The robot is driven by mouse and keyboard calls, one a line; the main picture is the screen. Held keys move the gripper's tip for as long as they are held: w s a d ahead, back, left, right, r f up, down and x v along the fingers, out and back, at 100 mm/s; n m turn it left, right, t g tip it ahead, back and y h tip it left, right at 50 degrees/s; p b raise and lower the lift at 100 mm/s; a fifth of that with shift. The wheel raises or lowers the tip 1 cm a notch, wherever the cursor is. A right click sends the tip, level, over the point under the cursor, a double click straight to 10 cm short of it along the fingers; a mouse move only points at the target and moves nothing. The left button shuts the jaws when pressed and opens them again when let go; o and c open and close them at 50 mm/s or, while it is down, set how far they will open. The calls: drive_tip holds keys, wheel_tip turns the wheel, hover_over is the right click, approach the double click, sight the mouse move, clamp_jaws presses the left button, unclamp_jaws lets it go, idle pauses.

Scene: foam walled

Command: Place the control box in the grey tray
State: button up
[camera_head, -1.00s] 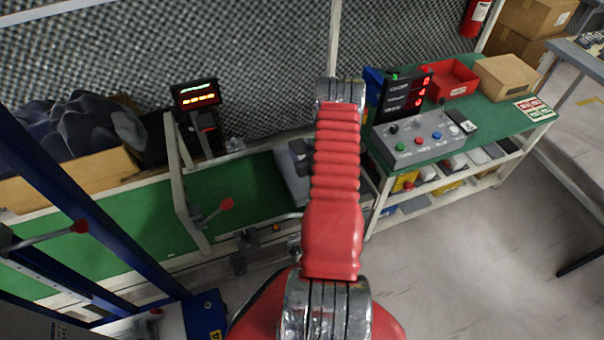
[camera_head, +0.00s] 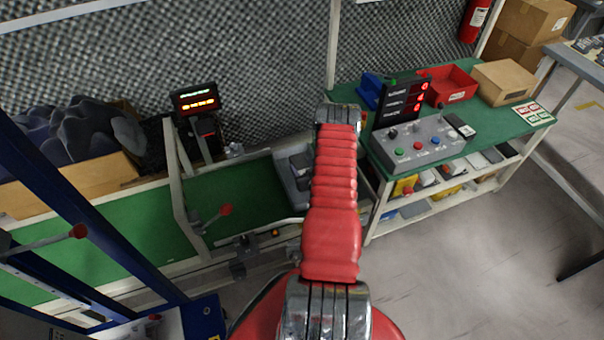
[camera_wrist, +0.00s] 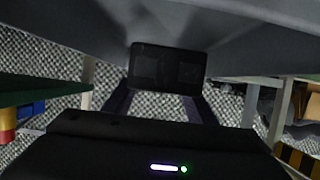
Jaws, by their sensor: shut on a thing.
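My gripper (camera_wrist: 160,104) shows in the wrist view as two dark fingers reaching to a dark, boxy thing, which I take to be the control box (camera_wrist: 165,68). It has two square patches on its face and is held between the fingertips. In the head view my red arm hides the gripper and its load. The grey tray (camera_head: 284,178) lies on the green belt, just left of my arm and partly hidden by it. A small dark thing shows at the tray, against the arm's edge; I cannot tell what it is.
A grey button panel (camera_head: 425,143), a red bin (camera_head: 450,86) and a cardboard box (camera_head: 505,80) stand on the green bench at right. A lit display (camera_head: 195,98) stands behind the belt. A white frame crosses the belt left of the tray. Floor at lower right is clear.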

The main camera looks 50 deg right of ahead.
sight(302, 172)
drive_tip(key=shift+f, duration=2)
drive_tip(key=shift+f, duration=0.1)
drive_tip(key=o, duration=1.3)
drive_tip(key=v, duration=1.2)
